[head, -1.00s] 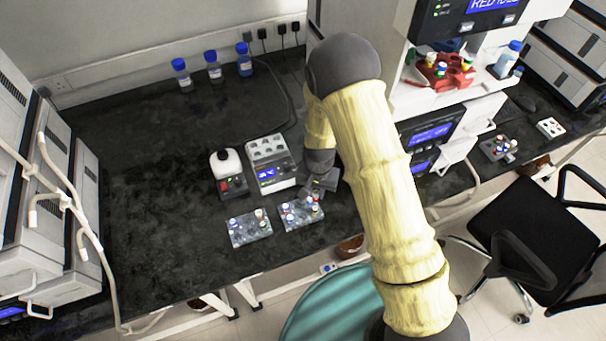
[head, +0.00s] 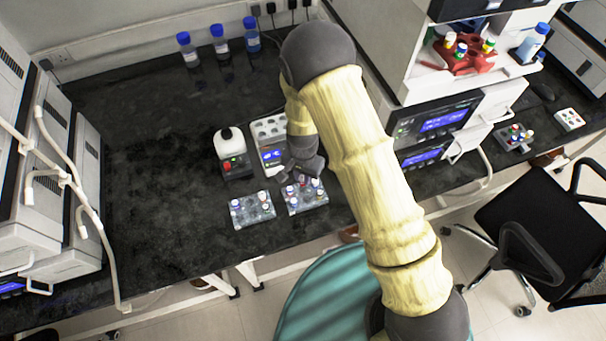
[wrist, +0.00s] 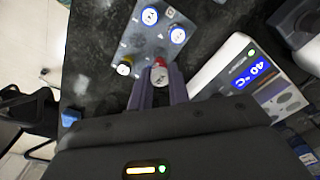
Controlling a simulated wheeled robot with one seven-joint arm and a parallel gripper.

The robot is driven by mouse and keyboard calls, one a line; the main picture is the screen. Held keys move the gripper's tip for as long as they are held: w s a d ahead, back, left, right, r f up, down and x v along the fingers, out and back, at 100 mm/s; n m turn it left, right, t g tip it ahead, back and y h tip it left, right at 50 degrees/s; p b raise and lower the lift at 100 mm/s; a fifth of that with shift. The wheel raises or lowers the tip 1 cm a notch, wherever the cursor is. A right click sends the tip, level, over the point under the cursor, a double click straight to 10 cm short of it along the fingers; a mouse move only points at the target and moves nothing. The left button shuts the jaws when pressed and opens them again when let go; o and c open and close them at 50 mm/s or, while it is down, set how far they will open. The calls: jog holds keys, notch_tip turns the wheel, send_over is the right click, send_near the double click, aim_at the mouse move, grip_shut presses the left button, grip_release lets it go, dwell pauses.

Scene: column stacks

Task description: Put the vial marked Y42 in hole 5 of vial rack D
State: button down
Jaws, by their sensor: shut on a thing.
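My gripper (wrist: 160,82) is shut on a vial with a red cap and a pale marked top (wrist: 159,73); the mark is too small to read. It is at a grey vial rack (wrist: 148,42); I cannot tell whether the held vial is still seated in it. This rack also holds vials with blue caps (wrist: 150,16) and a yellow-capped one (wrist: 124,69). In the head view my gripper (head: 303,174) is over the right rack (head: 309,203), hiding part of it. A second rack (head: 251,213) with several vials stands left of it. Rack letters are unreadable.
A white heating block reading 40 °C (wrist: 250,78) stands close beside the gripper. A white-topped device (head: 233,155) is left of the block. Blue-capped bottles (head: 220,43) stand at the back. The dark bench left of the racks is clear.

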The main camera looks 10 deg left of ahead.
aim_at(303, 183)
jog(key=shift+f+b, duration=0.7)
jog(key=shift+f, duration=0.5)
jog(key=shift+w+a, duration=0.1)
jog(key=shift+s, duration=0.25)
jog(key=shift+w+f, duration=0.3)
jog(key=shift+f, duration=0.15)
dwell(0.9)
jog(key=shift+f, duration=0.15)
jog(key=shift+s+f+b, duration=0.1)
jog(key=shift+f+b, duration=0.2)
jog(key=shift+b, duration=0.15)
jog(key=shift+f, duration=0.15)
